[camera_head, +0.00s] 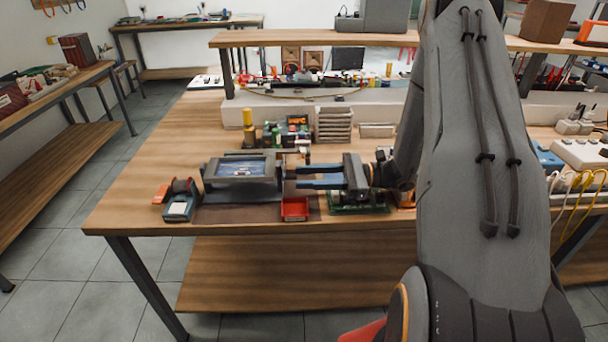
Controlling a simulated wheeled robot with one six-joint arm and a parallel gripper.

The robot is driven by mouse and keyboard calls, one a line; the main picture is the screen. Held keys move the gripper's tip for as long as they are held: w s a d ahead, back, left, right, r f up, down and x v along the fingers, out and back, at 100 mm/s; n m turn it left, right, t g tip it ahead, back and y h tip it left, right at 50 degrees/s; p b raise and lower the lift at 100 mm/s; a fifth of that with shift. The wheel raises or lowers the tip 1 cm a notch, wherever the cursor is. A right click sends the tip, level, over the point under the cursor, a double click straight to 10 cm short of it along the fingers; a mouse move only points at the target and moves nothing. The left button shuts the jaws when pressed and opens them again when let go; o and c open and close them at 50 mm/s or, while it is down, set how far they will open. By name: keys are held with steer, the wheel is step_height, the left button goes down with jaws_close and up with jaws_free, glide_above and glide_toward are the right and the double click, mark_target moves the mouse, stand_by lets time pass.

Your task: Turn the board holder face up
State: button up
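The board holder (243,183) appears to be the grey frame with a blue board in it, on the left part of the wooden bench. Its blue face shows toward me and looks slightly tilted. My gripper (291,178) reaches in from the right, level with the holder's right side. Its two dark fingers point left, one farther back than the other. Their tips are at or very near the holder's right edge. I cannot tell whether they touch or grip it, as the contact spot is small and cluttered.
A tape dispenser-like item (180,200) stands left of the holder, near the bench (130,205) edge. A small red tray (295,209) and a green circuit board (358,205) lie in front of my gripper. Stacked grey parts (334,125) stand behind. The bench's left end is clear.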

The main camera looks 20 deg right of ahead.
steer(key=shift+w+a, duration=0.2)
steer(key=shift+a, duration=0.4)
jaws_close()
